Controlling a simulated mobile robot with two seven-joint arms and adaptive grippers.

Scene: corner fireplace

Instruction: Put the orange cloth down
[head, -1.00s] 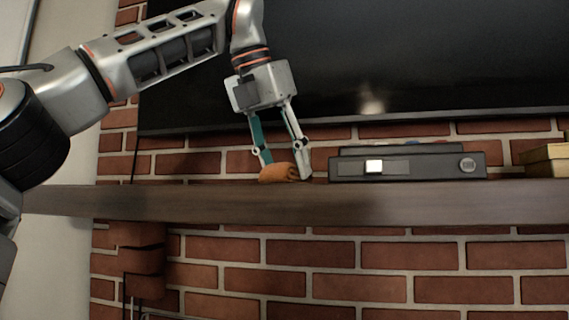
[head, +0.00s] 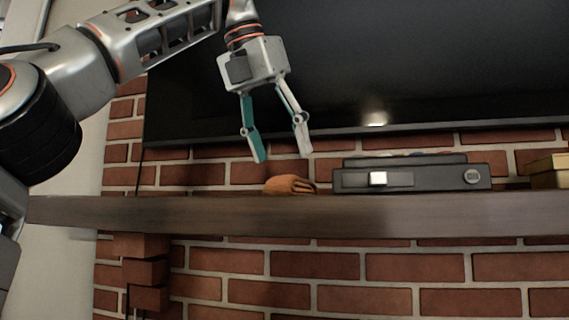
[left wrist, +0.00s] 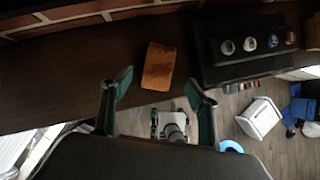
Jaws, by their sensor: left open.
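The orange cloth (head: 290,185) lies folded on the wooden mantel shelf (head: 200,215), just left of a dark box. It also shows in the left wrist view (left wrist: 158,67), flat on the dark shelf near its front edge. My left gripper (head: 281,160) is open and empty. Its fingertips are above the cloth and apart from it. In the left wrist view the open fingers (left wrist: 160,88) frame a gap with the cloth beyond. My right gripper is in neither view.
The dark box (head: 412,178) with a light switch-like square stands right of the cloth. A yellowish box (head: 548,168) is at the far right. A large black screen (head: 400,70) hangs behind the arm. The shelf left of the cloth is clear.

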